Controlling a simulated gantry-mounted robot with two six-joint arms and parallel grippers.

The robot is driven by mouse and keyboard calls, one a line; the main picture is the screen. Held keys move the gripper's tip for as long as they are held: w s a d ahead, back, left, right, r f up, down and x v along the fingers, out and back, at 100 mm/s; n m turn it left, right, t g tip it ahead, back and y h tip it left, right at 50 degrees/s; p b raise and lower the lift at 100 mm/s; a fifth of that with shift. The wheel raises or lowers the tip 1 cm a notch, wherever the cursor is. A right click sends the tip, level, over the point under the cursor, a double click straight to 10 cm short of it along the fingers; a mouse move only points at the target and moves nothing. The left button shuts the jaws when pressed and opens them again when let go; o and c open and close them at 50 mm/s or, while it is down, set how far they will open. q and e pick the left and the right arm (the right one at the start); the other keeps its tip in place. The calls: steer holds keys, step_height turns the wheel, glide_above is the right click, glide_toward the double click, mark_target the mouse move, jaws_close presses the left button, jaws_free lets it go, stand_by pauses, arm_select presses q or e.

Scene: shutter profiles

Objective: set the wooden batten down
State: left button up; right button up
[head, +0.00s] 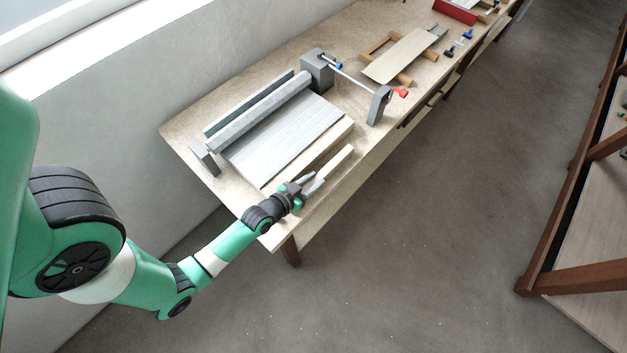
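The wooden batten (336,162) is a pale, narrow stick near the front edge of the workbench in the head view. It lies roughly parallel to the front of the grey slatted panel. My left gripper (315,178) is at the batten's near end, with its two grey fingers apart and pointing along the batten. The near end of the batten is at or between the fingertips. I cannot tell whether the fingers press on it, or whether the batten rests on the bench or hangs just above it. My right gripper is not in view.
The grey slatted panel (285,138) with its roller lies on the workbench (185,135) behind the batten. A grey clamp post with a red handle (380,104) stands to the right. A pale board (402,56) lies farther along. Bare bench shows at the front edge.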

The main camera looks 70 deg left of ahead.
arm_select(q)
steer(key=o, duration=0.4)
steer(key=shift+r, duration=0.3)
steer(key=v, duration=1.1)
steer(key=shift+s+d, duration=0.15)
steer(key=shift+s, duration=0.05)
steer(key=shift+s+d+r, duration=0.15)
steer(key=shift+s, duration=0.05)
